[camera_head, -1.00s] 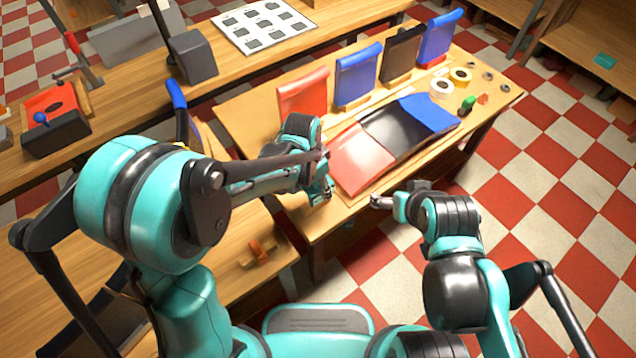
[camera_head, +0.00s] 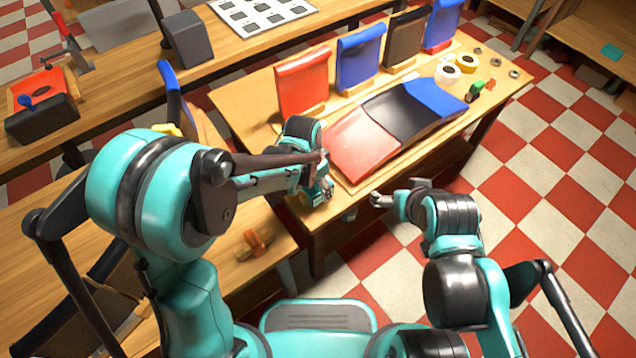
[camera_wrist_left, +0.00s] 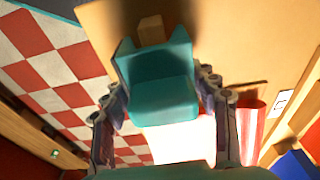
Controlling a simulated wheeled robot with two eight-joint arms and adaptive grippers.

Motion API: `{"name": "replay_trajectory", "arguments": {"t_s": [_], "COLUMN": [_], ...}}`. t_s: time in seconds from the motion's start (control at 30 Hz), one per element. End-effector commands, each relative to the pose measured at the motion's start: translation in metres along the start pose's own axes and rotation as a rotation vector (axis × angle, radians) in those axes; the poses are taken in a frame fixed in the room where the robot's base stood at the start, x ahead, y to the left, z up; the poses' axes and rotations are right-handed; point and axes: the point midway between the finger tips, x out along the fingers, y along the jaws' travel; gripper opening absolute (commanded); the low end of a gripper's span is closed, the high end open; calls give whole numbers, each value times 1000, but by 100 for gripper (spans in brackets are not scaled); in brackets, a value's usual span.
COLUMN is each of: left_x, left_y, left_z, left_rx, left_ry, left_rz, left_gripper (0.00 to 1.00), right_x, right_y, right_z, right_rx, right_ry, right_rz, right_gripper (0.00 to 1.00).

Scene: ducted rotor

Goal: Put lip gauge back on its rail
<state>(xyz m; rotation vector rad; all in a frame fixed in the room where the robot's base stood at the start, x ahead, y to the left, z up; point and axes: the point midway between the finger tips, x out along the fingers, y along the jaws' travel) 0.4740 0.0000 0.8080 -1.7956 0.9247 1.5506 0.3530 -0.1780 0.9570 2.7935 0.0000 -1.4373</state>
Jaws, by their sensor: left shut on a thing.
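My left gripper (camera_head: 322,192) is over the near left corner of the workbench (camera_head: 233,108), beside the lying red panel (camera_head: 362,143).
Red (camera_head: 303,82), blue (camera_head: 360,62) and black (camera_head: 404,40) panels stand along the bench's back. Tape rolls (camera_head: 448,72) and small rings lie at its right end. An orange-brown piece (camera_head: 255,243) lies on the lower left bench. Checkered floor is free at right.

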Motion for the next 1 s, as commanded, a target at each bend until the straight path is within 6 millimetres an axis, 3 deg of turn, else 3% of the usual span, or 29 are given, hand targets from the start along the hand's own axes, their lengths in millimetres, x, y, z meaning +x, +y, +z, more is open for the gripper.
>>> {"name": "replay_trajectory", "arguments": {"t_s": [0.2, 1.0], "left_x": [12, 16], "left_y": [0, 0], "left_z": [2, 2], "left_rx": [0, 0], "left_ry": [0, 0], "left_rz": [0, 0], "left_gripper": [26, 26], "right_x": [8, 12], "right_y": [0, 0], "right_z": [6, 8], "right_rx": [0, 0], "right_ry": [0, 0], "right_rz": [0, 0], "right_gripper": [83, 83]}}
